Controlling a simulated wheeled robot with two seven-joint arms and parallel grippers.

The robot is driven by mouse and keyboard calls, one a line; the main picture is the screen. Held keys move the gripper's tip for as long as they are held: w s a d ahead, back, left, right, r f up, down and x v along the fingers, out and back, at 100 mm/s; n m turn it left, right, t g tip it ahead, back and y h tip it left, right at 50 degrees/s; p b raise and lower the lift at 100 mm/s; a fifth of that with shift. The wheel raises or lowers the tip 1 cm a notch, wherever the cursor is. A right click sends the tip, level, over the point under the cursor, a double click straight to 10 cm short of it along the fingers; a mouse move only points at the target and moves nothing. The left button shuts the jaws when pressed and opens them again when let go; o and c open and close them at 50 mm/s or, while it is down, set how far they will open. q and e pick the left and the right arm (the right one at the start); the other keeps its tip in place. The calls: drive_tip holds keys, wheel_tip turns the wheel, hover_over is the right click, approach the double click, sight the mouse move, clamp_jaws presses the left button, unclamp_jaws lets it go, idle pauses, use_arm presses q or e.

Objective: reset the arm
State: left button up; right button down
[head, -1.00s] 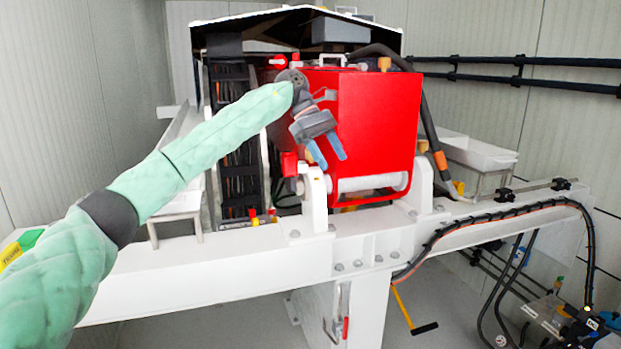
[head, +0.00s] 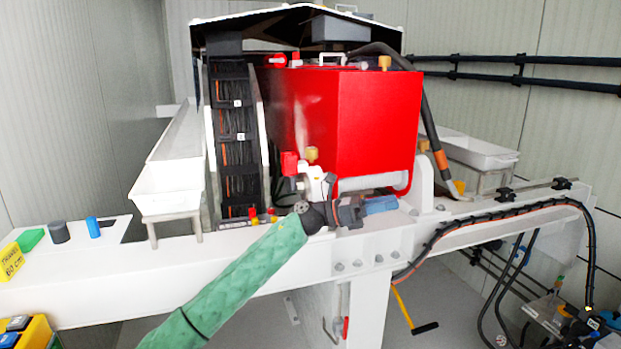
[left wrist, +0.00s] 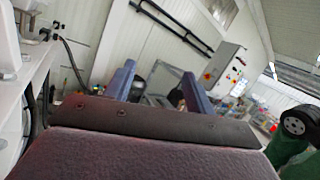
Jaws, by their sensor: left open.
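My left gripper (head: 380,205) is in the middle of the head view, in front of the white beam (head: 230,270) and below the red box (head: 345,120). Its blue fingers point right and overlap each other in this view. In the left wrist view, the two blue fingers (left wrist: 160,88) stand apart with nothing between them. My left arm, in a green sleeve, comes up from the bottom left. My right gripper is in neither view.
A white tray (head: 168,188) stands left of a black cable chain (head: 238,135). A grey cylinder (head: 59,232), a blue cylinder (head: 93,227) and a green block (head: 30,239) are on the left end. Black hoses (head: 500,215) run along the right.

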use_arm(q)
drive_tip(key=a+f+n+t+y, duration=0.3)
drive_tip(key=a+f+n+t, duration=0.3)
drive_tip(key=n+t, duration=0.65)
drive_tip(key=a+f+n+t+y, duration=0.4)
drive_tip(key=a+f+n+t, duration=0.4)
drive_tip(key=n, duration=0.7)
drive_tip(key=s+a+f+n+g+y, duration=0.1)
drive_tip(key=s+a+f+n+y, duration=0.3)
drive_tip(key=a+f+n+y, duration=0.3)
drive_tip(key=s+a+f+n+y, duration=0.45)
drive_tip(key=f+n, duration=0.25)
drive_tip(key=f, duration=0.2)
drive_tip(key=s+a+f+n+g+y, duration=0.1)
drive_tip(key=s+a+f+n+g, duration=0.25)
drive_tip(key=s+f, duration=0.35)
drive_tip(key=s+a+f+n+g+y, duration=0.1)
drive_tip(key=s+a+f+n+g, duration=0.15)
drive_tip(key=s+a+f, duration=0.4)
drive_tip(key=s+a+f+n+g, duration=0.2)
drive_tip(key=s+g, duration=0.1)
drive_tip(key=s, duration=0.8)
drive_tip(key=s+a+f+n+g, duration=0.15)
drive_tip(key=s+g, duration=0.25)
drive_tip(key=s, duration=0.7)
drive_tip(key=s+d+f+g+h, duration=0.1)
drive_tip(key=s+d+f, duration=0.2)
drive_tip(key=d, duration=0.4)
drive_tip(key=shift+s+d+f+m, duration=0.2)
drive_tip(key=shift+d+m, duration=0.1)
